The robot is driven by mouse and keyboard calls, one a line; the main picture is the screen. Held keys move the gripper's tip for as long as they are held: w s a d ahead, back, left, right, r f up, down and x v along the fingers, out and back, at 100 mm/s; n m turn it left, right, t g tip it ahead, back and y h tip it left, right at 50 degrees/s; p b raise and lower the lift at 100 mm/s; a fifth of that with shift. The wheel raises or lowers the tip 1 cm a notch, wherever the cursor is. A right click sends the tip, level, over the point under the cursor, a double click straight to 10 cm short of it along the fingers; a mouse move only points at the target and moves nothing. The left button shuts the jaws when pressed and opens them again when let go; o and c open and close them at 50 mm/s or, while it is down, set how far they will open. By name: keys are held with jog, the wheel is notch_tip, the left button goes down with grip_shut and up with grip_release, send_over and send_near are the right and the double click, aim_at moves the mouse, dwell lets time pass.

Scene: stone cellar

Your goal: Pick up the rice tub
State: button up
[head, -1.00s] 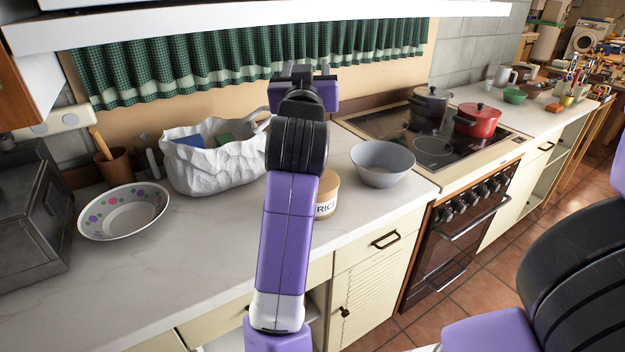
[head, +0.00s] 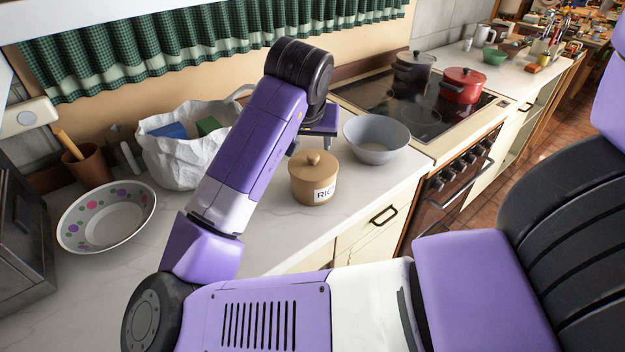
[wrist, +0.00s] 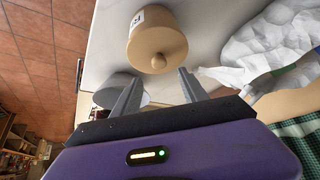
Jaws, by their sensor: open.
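The rice tub (head: 313,180) is a tan round pot with a knobbed lid and a white label. It stands upright on the pale counter, in front of the grey bowl. In the wrist view the rice tub (wrist: 155,40) is just beyond the fingertips, with its lid knob towards my gripper. My gripper (wrist: 157,80) is open and empty, its two fingers apart and not around the tub.
A grey bowl (head: 377,140) stands right of the tub, near the hob (head: 420,108) with a red pot (head: 463,85) and a dark pot. A crumpled white bag (head: 180,158) and a dotted bowl (head: 107,216) stand to the left. The counter front edge lies close to the tub.

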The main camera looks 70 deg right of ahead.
aim_at(313, 155)
jog(key=shift+a+p+x, duration=0.15)
jog(key=shift+x, duration=1.35)
jog(key=shift+a+p+x, duration=0.15)
jog(key=shift+x, duration=1.35)
jog(key=shift+f, duration=0.2)
grip_shut()
jog(key=shift+r, duration=0.1)
